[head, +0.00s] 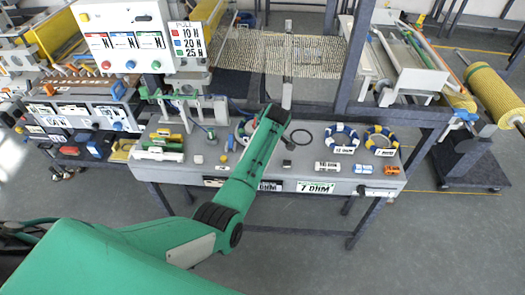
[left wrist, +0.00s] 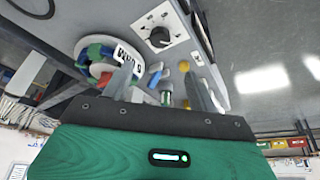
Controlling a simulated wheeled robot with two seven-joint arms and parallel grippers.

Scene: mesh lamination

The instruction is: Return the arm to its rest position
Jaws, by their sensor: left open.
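My green left arm (head: 235,185) reaches from the lower left over the workbench (head: 345,183). Its gripper is at the far end, above the bench's back edge, and its fingers are hard to make out in the head view. In the left wrist view the two grey fingers of my left gripper (left wrist: 160,88) stand apart, open, with nothing held between them. A coil ring with a white OHM label (left wrist: 98,68) shows behind the left finger, and it cannot be told whether they touch. My right gripper is in neither view.
Two blue coil rings, one with white (head: 341,138) and one with yellow (head: 382,140), lie on the bench's right side. A control panel (head: 125,40) stands behind at the left. Woven mesh (head: 275,55) hangs behind. A black knob (left wrist: 158,38) shows in the wrist view. Floor in front is clear.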

